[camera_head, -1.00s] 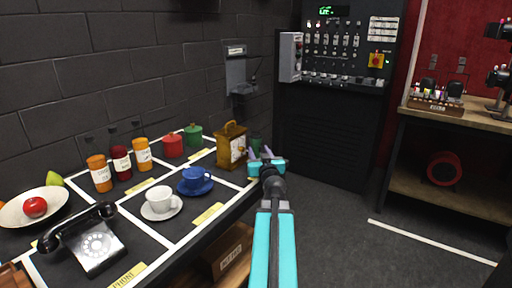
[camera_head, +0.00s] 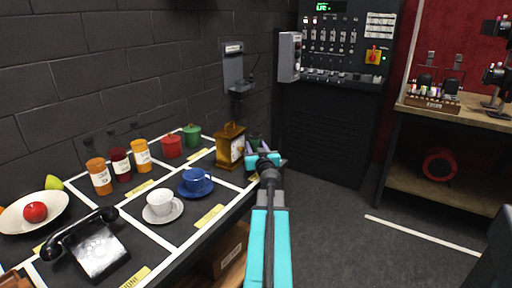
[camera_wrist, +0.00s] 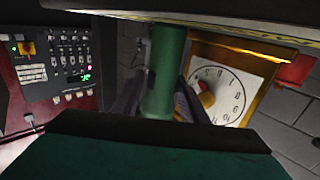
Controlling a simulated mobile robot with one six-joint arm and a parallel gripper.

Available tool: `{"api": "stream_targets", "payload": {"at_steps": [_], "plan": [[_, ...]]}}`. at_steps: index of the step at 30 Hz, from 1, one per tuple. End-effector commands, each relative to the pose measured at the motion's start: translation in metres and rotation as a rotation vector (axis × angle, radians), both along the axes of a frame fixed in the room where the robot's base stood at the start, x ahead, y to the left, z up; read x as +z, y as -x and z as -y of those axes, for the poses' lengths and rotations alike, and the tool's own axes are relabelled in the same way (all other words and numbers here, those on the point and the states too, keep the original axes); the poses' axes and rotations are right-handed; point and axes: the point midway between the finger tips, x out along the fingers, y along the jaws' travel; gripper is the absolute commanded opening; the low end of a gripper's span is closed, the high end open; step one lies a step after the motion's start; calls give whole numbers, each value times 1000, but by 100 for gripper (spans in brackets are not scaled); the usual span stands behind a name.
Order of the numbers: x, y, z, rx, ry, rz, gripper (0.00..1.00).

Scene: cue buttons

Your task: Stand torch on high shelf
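A green cylinder, which looks like the torch (camera_wrist: 165,72), stands beside the brass clock at the far end of the black table. In the head view it is mostly hidden by my gripper (camera_head: 259,146). In the wrist view my gripper's dark fingers (camera_wrist: 160,101) are spread, one on each side of the cylinder. Whether they touch it is unclear.
The brass clock (camera_head: 230,147) stands close to my fingers. Cups, jars, a telephone (camera_head: 92,245) and a fruit bowl fill the table. A control panel (camera_head: 335,50) is behind. A wooden bench (camera_head: 470,115) stands at right. The floor between is clear.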

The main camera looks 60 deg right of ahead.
Motion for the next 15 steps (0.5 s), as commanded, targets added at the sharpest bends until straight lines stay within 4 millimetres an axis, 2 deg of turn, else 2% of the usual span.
{"api": "stream_targets", "payload": {"at_steps": [7, 15], "plan": [[0, -2, -1, 4, 0, 0, 41], [0, -2, -2, 4, 0, 0, 0]]}}
